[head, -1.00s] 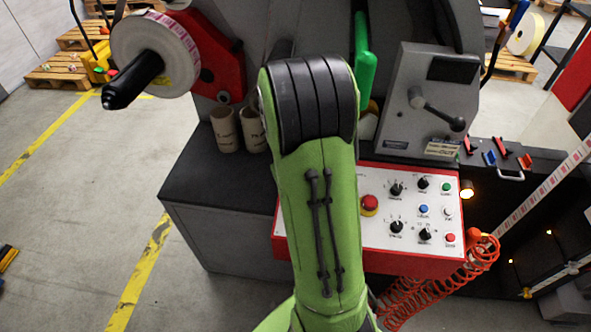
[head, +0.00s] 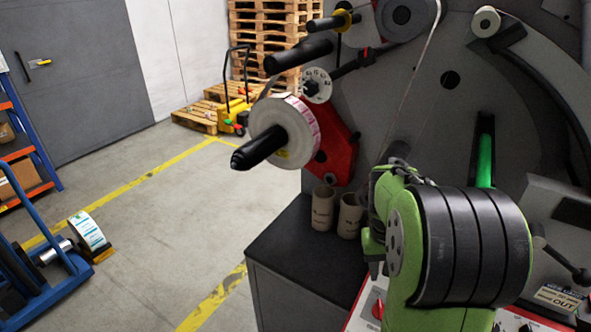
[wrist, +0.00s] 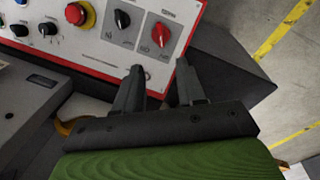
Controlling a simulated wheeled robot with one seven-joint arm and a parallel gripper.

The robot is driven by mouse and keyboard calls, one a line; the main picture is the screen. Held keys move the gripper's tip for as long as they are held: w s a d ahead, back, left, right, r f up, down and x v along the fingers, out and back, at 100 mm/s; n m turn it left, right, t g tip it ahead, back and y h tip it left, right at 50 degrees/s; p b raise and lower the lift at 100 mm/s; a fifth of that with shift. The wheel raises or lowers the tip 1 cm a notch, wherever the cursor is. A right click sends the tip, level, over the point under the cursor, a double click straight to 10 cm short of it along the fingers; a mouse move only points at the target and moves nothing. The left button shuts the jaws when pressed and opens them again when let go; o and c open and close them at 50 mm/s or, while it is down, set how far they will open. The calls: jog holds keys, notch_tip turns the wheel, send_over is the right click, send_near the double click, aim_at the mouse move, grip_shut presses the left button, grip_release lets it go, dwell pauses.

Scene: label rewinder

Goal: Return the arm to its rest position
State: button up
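My gripper (wrist: 158,66) shows in the wrist view with its two dark fingers spread apart and nothing between them. The fingertips overlap the lower edge of the white control panel (wrist: 100,35) in the picture; I cannot tell how far they are from it. In the head view my green and black arm (head: 460,250) is bent at the lower right, in front of the machine. It mostly hides the panel, and the fingers cannot be made out clearly there.
A label roll (head: 283,128) on a black spindle juts out left of the arm. Two cardboard cores (head: 323,208) stand on the dark machine ledge (head: 285,245). A blue cart (head: 40,270) is at the lower left. The floor (head: 170,230) between is clear.

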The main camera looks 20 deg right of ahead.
jog(key=s+a+r+n+t, duration=0.1)
jog(key=s+a+r+t, duration=0.1)
jog(key=a, duration=0.4)
jog(key=s+a+r+n+t+y, duration=0.1)
jog(key=s+a+r+n+t, duration=0.1)
jog(key=s+a, duration=0.3)
jog(key=s+a+r+n+t, duration=0.1)
jog(key=s+a+r+t, duration=0.1)
jog(key=s+a+r, duration=0.2)
jog(key=a, duration=0.3)
jog(key=shift+s+r, duration=0.3)
jog(key=shift+r, duration=0.05)
jog(key=shift+a, duration=0.1)
